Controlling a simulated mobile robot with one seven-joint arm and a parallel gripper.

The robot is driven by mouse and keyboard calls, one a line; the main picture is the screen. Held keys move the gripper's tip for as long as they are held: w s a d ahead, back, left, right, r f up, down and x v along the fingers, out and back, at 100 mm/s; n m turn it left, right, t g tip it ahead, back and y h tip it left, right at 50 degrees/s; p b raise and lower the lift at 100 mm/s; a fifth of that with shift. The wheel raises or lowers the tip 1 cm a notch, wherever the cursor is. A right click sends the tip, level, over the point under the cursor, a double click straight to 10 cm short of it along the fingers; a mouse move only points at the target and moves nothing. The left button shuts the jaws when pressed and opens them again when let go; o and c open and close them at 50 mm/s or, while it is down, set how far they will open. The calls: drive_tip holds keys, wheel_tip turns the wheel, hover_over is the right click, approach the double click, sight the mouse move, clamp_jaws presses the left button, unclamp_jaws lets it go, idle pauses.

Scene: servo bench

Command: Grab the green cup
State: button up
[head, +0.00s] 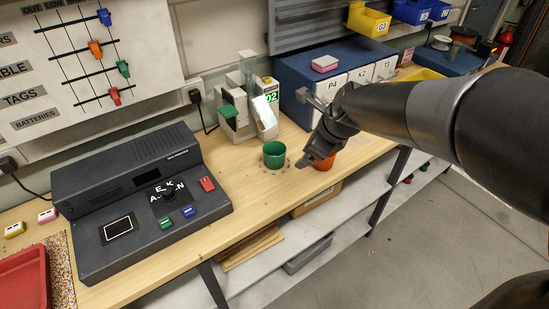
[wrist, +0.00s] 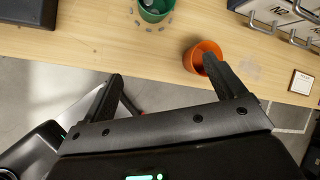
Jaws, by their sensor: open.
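The green cup (head: 274,155) stands upright on the wooden bench, near the front edge, in the head view. It also shows at the top edge of the wrist view (wrist: 153,10), partly cut off, with something grey inside it. My gripper (head: 306,160) is just right of the green cup in the head view. In the wrist view my gripper (wrist: 163,72) is open, its two fingers wide apart with nothing between them. The green cup lies beyond the fingertips. An orange cup (wrist: 201,54) is right by the right fingertip; whether they touch I cannot tell.
The orange cup (head: 325,161) is partly behind my gripper. A blue drawer cabinet (head: 297,68) and a grey device with a green display (head: 265,110) stand behind. A dark console (head: 140,200) lies left. Small grey bits surround the green cup's base.

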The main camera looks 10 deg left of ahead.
sight(273, 152)
drive_tip(key=shift+w+a+f+m, duration=1.3)
drive_tip(key=shift+w+a+f, duration=0.5)
drive_tip(key=shift+f, duration=0.45)
drive_tip(key=shift+w+a+f+m, duration=1.4)
drive_tip(key=shift+a+f, duration=0.55)
drive_tip(key=shift+f, duration=0.3)
drive_tip(key=shift+w+a+f+m, duration=1.2)
drive_tip(key=shift+w+a+f, duration=0.65)
drive_tip(key=shift+f, duration=0.4)
drive_tip(key=shift+s+a, duration=0.1)
drive_tip(key=shift+c, duration=0.2)
drive_tip(key=c, duration=1.1)
